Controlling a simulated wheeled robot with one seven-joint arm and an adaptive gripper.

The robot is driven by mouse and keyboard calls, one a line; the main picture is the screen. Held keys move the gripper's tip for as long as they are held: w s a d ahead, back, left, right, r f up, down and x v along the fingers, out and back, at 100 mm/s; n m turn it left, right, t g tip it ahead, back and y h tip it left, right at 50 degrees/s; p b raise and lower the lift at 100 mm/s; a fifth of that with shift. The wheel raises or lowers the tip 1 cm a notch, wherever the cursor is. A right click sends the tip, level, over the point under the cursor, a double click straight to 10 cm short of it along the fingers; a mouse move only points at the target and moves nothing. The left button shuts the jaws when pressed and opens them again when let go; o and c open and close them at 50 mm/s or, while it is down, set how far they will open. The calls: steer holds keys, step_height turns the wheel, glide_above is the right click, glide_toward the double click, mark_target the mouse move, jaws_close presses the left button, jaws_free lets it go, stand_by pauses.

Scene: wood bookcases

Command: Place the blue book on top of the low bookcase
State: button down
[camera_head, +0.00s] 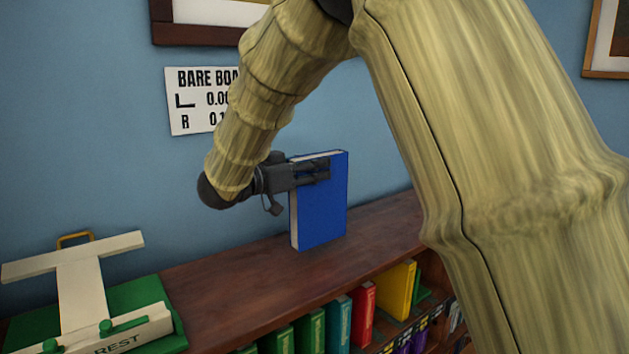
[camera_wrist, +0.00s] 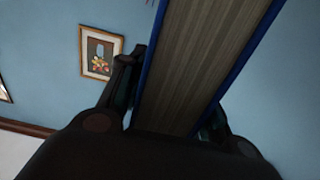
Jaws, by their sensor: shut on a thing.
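The blue book (camera_head: 322,216) is upright in the head view, over the wooden top of the low bookcase (camera_head: 240,278). I cannot tell whether its bottom edge touches the top or hangs just above it. My gripper (camera_head: 312,172) is shut on the upper part of the book, reaching in from the left. In the wrist view the book's pale page edges (camera_wrist: 195,65) and blue covers stand between the two fingers of my gripper (camera_wrist: 170,105).
Several coloured books, among them a red book (camera_head: 363,312) and a yellow book (camera_head: 398,290), stand on the shelf below. A white and green stand marked REST (camera_head: 85,290) is at the left. A sign (camera_head: 190,100) hangs on the blue wall behind. The top left of the book looks bare.

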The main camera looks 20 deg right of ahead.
mark_target(314, 183)
steer(key=shift+f+p, duration=0.6)
steer(key=shift+f, duration=1.15)
steer(key=c, duration=1)
jaws_free()
steer(key=shift+f, duration=0.1)
steer(key=shift+a, duration=0.15)
steer(key=b+v, duration=0.3)
steer(key=v, duration=0.8)
steer(key=shift+s+a, duration=0.15)
steer(key=shift+a, duration=0.25)
